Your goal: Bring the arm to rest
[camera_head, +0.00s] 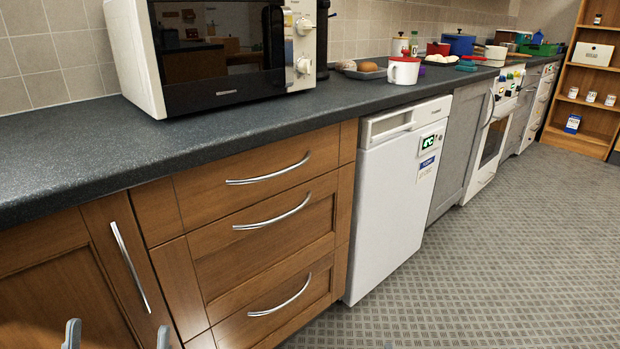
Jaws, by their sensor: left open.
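My left gripper (117,336) shows only as two grey fingertips at the bottom left edge of the head view. The fingertips stand wide apart with nothing between them, so it is open and empty. They are in front of the brown wooden cabinet door (60,290), below the worktop. The rest of the left arm is out of the picture. My right gripper cannot be made out.
A dark worktop (90,150) runs along the wall, bearing a microwave (220,60), a red-lidded white pot (403,70) and several smaller items. Wooden drawers (265,220) and a white dishwasher (400,190) stand below. Patterned floor (500,270) is clear at right.

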